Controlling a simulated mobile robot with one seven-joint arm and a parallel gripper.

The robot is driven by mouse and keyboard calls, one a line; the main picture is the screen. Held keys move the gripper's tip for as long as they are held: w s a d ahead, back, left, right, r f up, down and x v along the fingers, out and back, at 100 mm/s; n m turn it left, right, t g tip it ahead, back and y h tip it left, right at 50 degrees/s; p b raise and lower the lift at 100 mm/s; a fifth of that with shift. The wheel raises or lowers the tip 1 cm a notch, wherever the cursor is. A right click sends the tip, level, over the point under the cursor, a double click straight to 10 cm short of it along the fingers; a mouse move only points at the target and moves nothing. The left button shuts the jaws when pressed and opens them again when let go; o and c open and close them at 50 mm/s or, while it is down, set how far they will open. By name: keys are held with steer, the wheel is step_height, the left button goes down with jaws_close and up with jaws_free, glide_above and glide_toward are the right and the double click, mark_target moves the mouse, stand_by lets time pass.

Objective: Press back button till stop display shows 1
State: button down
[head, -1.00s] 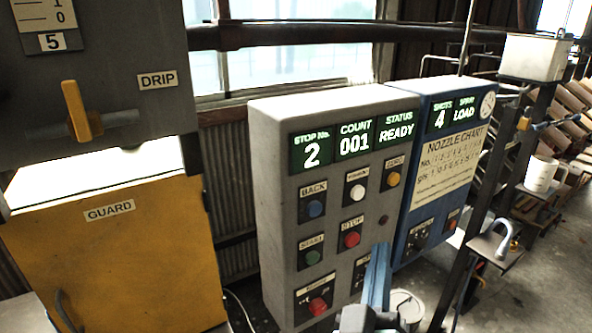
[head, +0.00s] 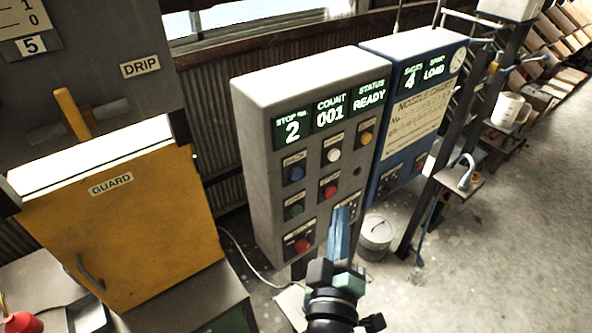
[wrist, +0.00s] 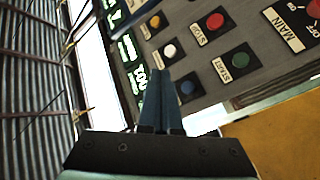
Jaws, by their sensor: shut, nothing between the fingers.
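The grey control box (head: 262,140) stands in the middle of the head view. The blue back button (head: 296,173) sits below the stop display, left of a white button (head: 333,155). In the wrist view the blue button (wrist: 188,87) is just right of the fingertips. My gripper (head: 342,212) is shut and empty, with its blue fingers pointing up at the box's lower right front. In the wrist view the closed fingers (wrist: 161,75) point toward the panel; contact cannot be told.
Red stop (head: 328,190), green start (head: 294,210), yellow (head: 366,138) and large red main (head: 302,245) controls share the panel. A blue box (head: 385,115) stands right of it. A yellow guard (head: 130,225) is at left, and a lidded pail (head: 375,235) on the floor.

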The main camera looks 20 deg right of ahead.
mark_target(297, 175)
steer(key=shift+w, duration=0.1)
steer(key=w+a+b, duration=0.3)
steer(key=w+b, duration=0.2)
steer(key=w, duration=0.3)
stand_by(0.4)
steer(key=shift+w, duration=0.1)
stand_by(1.7)
steer(key=shift+w+a+b, duration=0.15)
steer(key=shift+w+b, duration=0.2)
